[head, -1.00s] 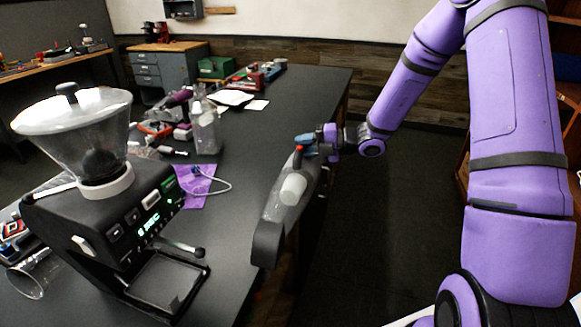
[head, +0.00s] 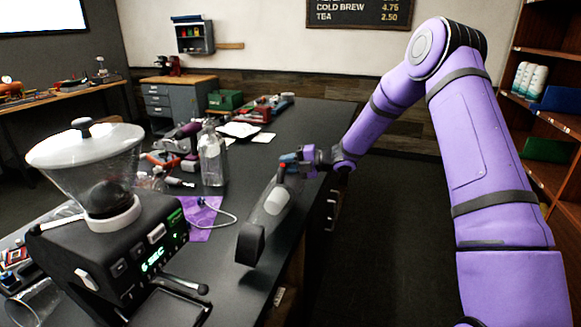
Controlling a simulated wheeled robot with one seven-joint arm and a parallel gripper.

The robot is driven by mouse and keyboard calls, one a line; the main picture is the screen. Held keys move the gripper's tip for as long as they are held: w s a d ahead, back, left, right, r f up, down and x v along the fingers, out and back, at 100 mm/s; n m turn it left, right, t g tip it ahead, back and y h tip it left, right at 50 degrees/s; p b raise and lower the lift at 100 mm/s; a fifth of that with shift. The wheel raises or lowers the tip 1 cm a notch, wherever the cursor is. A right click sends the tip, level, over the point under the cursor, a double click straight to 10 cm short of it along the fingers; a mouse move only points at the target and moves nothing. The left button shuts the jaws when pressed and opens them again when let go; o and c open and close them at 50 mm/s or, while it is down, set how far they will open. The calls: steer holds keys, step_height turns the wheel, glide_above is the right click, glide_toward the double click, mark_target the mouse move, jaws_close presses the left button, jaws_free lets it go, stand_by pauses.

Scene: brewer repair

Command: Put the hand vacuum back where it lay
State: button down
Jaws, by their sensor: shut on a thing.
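The hand vacuum (head: 269,208) is grey with a dark wide nozzle and a light canister. Its nozzle points toward the camera, over the right edge part of the dark table (head: 262,152). My gripper (head: 292,162) is shut on the far, handle end of the vacuum, beside its blue and red parts. The fingertips are small and partly hidden. I cannot tell whether the vacuum touches the table top or hangs just above it.
A coffee grinder (head: 118,250) with a clear hopper stands at the near left. A strip of table between cloth and vacuum is bare.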

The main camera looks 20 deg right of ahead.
mark_target(287, 174)
steer(key=shift+w+f, duration=0.2)
steer(key=shift+f, duration=1.5)
steer(key=c, duration=0.9)
jaws_free()
steer(key=shift+s+f, duration=0.1)
steer(key=shift+f, duration=0.1)
